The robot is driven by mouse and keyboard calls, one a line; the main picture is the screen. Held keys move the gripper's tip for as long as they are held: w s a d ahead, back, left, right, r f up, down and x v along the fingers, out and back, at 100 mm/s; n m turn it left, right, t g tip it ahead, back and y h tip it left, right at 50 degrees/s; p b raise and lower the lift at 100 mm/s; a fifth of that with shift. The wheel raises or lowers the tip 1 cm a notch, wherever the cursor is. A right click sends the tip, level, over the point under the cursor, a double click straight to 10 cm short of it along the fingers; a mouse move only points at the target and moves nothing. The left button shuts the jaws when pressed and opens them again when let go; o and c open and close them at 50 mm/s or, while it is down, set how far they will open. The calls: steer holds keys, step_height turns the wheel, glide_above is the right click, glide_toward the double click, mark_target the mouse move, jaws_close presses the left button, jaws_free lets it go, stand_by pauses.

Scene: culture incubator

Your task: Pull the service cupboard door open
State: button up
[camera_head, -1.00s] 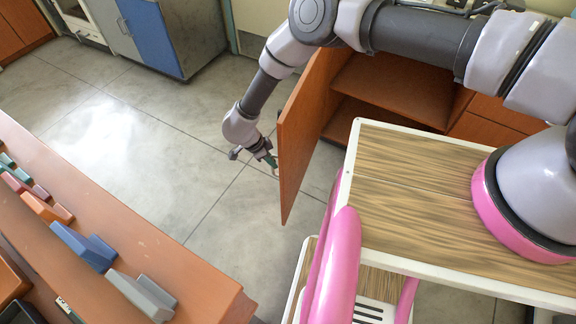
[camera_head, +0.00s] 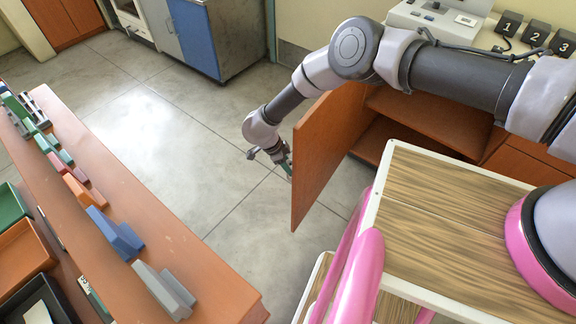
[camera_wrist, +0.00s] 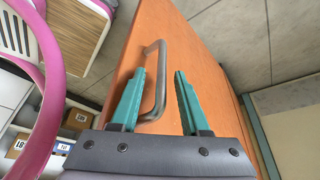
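The orange-brown service cupboard door (camera_head: 325,150) stands swung out from its cupboard (camera_head: 425,118), whose inside shelf shows in the head view. My gripper (camera_head: 287,168) is at the door's far, outer side, close to its free edge and partly hidden by it. In the wrist view, the door's outer face (camera_wrist: 182,45) fills the middle and carries a grey metal bar handle (camera_wrist: 161,80). My gripper's two teal fingers (camera_wrist: 160,74) are spread apart, with the handle bar between them, nearer the left finger. They do not close on it.
An orange-brown bench (camera_head: 165,235) with coloured racks runs along the left. A wood-topped cart (camera_head: 440,215) with pink rails stands right of the door. Grey floor (camera_head: 215,165) is clear between bench and door. A blue-fronted cabinet (camera_head: 195,40) stands at the back.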

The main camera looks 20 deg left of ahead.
steer(key=v, duration=1)
steer(key=shift+r, duration=0.4)
steer(key=shift+a, duration=0.15)
